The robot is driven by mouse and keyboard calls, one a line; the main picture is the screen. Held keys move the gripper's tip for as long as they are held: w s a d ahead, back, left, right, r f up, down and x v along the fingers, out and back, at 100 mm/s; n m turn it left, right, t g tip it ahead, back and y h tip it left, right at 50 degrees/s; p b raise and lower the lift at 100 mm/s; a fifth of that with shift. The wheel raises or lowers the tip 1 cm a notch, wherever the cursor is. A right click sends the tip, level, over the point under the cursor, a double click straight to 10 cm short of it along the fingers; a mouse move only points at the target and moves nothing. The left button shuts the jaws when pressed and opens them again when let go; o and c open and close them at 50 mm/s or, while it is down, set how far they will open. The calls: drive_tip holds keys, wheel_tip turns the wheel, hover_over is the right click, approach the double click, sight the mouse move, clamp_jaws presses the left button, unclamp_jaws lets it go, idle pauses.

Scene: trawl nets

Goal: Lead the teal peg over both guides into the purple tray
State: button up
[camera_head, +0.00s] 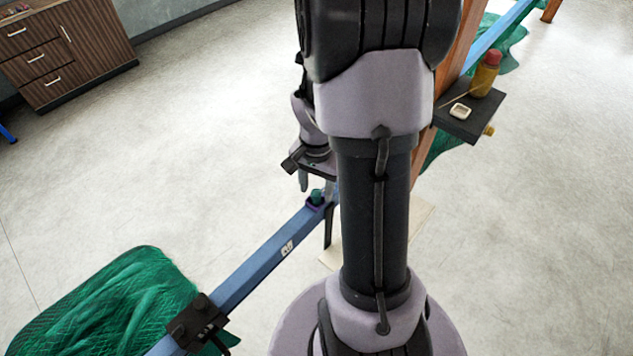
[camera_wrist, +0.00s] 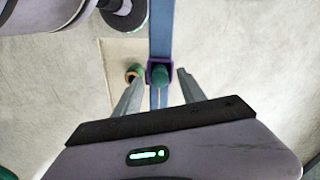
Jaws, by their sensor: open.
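The teal peg (camera_wrist: 159,76) stands in or over the small purple tray (camera_wrist: 171,66) on the blue beam. In the head view the peg (camera_head: 316,195) shows just above the tray's rim (camera_head: 313,205), below my gripper (camera_head: 318,187). In the wrist view my gripper (camera_wrist: 159,74) is open, with one finger on each side of the peg and a visible gap to both. I cannot tell how deep the peg sits or whether it rests on the tray floor. The two guides cannot be made out clearly; my arm hides part of the beam.
An orange-rimmed green piece (camera_wrist: 133,72) is close by the left finger. Green netting (camera_head: 110,300) and a black clamp (camera_head: 196,322) are at the beam's near end. A dark shelf (camera_head: 462,122) holds a red-capped bottle (camera_head: 485,75).

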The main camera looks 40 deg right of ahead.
wheel_tip(320, 180, up, 17)
drive_tip(key=p, duration=0.1)
drive_tip(key=shift+r, duration=0.2)
